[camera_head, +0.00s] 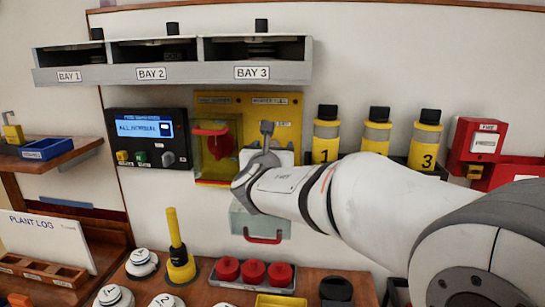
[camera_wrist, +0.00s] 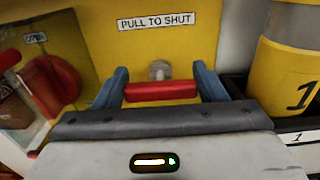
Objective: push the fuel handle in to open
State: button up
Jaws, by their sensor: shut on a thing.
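The fuel handle is a red bar (camera_wrist: 160,91) on a grey stem, in front of a yellow panel (camera_wrist: 225,30) labelled "PULL TO SHUT" in the wrist view. My gripper (camera_wrist: 161,90) has its two blue fingers shut on the red bar, one at each end. The grey stem (camera_wrist: 160,69) shows between the bar and the panel. In the head view the yellow panel (camera_head: 287,112) is partly covered by my arm, and the handle is hidden there.
Left of the handle is a clear-covered box with a red knob (camera_wrist: 55,84). To the right stands yellow canister 1 (camera_wrist: 290,82), close by. A grey shelf (camera_head: 180,73) with bays is above. A grey case with a red handle (camera_head: 262,238) is below my wrist.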

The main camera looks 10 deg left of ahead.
jog(key=shift+r, duration=0.1)
jog(key=o, duration=1)
jog(key=shift+c, duration=0.2)
jog(key=o, duration=0.4)
jog(key=shift+w, duration=0.15)
jog(key=shift+o, duration=0.2)
jog(key=shift+s, duration=0.35)
jog(key=s+b, duration=0.1)
jog(key=s, duration=0.6)
jog(key=shift+d, duration=0.25)
